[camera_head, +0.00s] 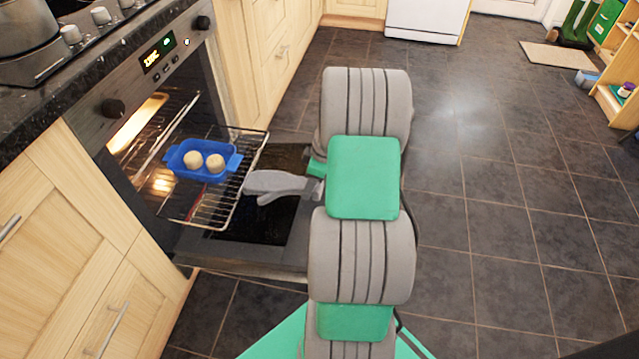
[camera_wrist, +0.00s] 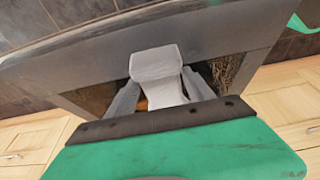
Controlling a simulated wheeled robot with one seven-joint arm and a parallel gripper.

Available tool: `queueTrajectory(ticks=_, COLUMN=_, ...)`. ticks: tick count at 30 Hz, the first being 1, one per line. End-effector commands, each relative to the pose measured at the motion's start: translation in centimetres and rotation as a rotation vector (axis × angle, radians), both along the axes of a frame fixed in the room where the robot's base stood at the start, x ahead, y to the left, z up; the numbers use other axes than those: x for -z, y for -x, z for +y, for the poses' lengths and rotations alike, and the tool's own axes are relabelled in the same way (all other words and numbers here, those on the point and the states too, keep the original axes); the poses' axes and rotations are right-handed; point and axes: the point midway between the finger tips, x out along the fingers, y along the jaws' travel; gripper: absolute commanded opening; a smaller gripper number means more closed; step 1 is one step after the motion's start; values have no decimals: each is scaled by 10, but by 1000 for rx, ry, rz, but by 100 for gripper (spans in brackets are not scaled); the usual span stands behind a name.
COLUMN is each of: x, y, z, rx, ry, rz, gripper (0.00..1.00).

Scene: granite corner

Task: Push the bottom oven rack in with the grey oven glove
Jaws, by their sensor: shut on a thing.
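The grey oven glove (camera_head: 282,185) points left from the end of my arm, at the right front edge of the pulled-out wire oven rack (camera_head: 240,200). I cannot tell whether the glove touches the rack. In the wrist view my gripper (camera_wrist: 160,95) is shut on the grey glove (camera_wrist: 157,65), with a finger on each side. The rack sticks out of the lit oven over the open door (camera_head: 270,258). A blue dish (camera_head: 184,174) with two round pale items (camera_head: 204,162) stands on it. My arm hides part of the door.
Wooden cabinets (camera_head: 75,215) flank the oven on both sides. A dark stone worktop (camera_head: 60,95) with a hob and pot (camera_head: 25,38) lies above left. The tiled floor (camera_head: 495,210) to the right is clear. A wooden shelf (camera_head: 610,100) stands at the far right.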

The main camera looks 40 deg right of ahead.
Motion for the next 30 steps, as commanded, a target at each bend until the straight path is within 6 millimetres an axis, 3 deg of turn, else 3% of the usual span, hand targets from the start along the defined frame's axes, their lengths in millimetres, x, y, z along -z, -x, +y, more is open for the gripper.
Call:
queueTrajectory(ticks=7, x=0, y=-19, z=15, rx=-2, ry=0, rz=0, gripper=5)
queueTrajectory(ticks=19, x=0, y=-24, z=18, rx=-1, ry=0, rz=0, gripper=5)
queueTrajectory(ticks=30, x=0, y=-55, z=43, rx=-3, ry=0, rz=0, gripper=5)
